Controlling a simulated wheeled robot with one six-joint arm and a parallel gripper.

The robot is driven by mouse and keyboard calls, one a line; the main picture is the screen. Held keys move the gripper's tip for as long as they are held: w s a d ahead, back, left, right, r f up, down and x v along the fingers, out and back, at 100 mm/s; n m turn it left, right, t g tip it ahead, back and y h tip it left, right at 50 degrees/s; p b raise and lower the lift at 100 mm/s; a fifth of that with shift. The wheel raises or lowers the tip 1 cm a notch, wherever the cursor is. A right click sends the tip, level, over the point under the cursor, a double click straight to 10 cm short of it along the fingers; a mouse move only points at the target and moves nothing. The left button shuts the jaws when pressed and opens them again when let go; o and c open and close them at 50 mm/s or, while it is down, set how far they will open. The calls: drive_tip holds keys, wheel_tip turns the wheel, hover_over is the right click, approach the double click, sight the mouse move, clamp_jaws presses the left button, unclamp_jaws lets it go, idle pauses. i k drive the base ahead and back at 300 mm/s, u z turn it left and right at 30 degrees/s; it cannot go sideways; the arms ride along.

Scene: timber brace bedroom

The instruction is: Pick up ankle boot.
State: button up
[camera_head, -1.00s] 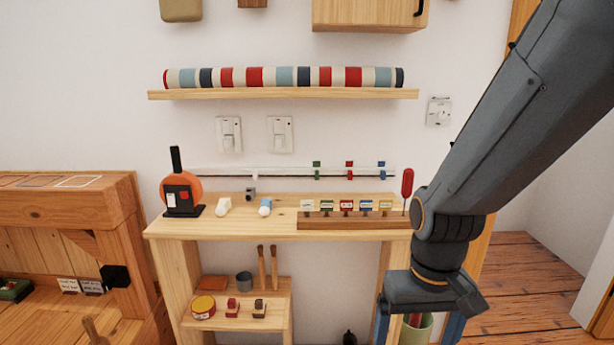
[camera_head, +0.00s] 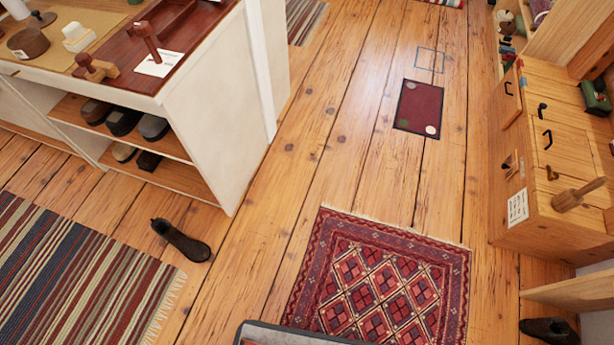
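A dark ankle boot (camera_head: 182,241) lies on the wooden floor at the left, between the striped rug and the white shelf unit. Its toe points toward the lower right. A second dark boot (camera_head: 548,331) shows at the lower right edge, partly cut off by the frame. I cannot tell whether the two are a pair. My gripper is not in view.
A striped rug (camera_head: 70,275) lies at left and a red patterned rug (camera_head: 385,285) at centre. The white shelf unit (camera_head: 222,110) holds several shoes. A wooden cabinet (camera_head: 545,160) stands right. A small dark red mat (camera_head: 418,108) lies beyond. Floor between is clear.

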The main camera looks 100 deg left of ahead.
sight(198, 252)
drive_tip(key=u, duration=4.8)
